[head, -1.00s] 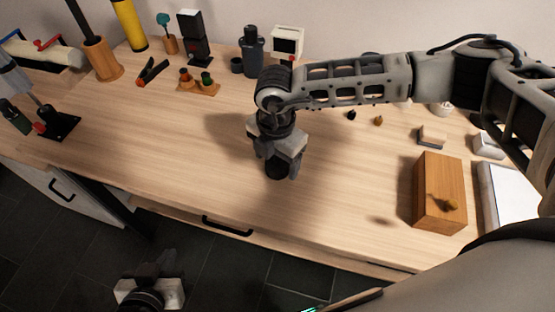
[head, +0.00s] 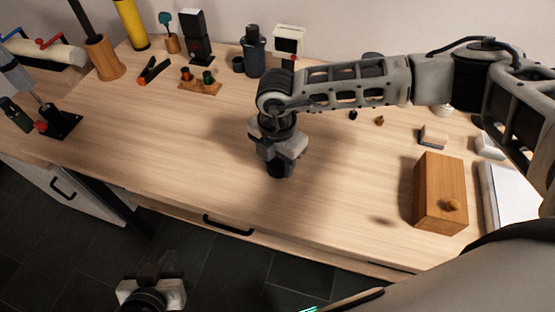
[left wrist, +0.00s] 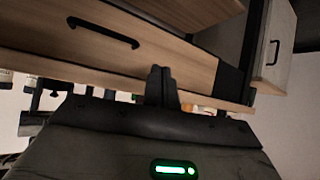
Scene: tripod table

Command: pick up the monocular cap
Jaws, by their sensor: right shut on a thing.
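My right gripper (head: 279,172) points down over the middle of the table, near its front edge. Its fingers are shut on a small dark round thing, which I take to be the monocular cap (head: 276,168). The fingers cover much of it, and I cannot tell whether it still touches the tabletop. My left gripper (head: 166,262) is low in front of the table, over the dark floor. In the left wrist view its two fingers (left wrist: 161,88) are together with nothing seen between them.
A wooden box (head: 433,190) with a round knob stands at the right. A small wooden stand (head: 200,87), a dark bottle (head: 254,55) and a pencil-like holder (head: 102,58) stand along the back left. The tabletop (head: 170,150) left of my right gripper is clear.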

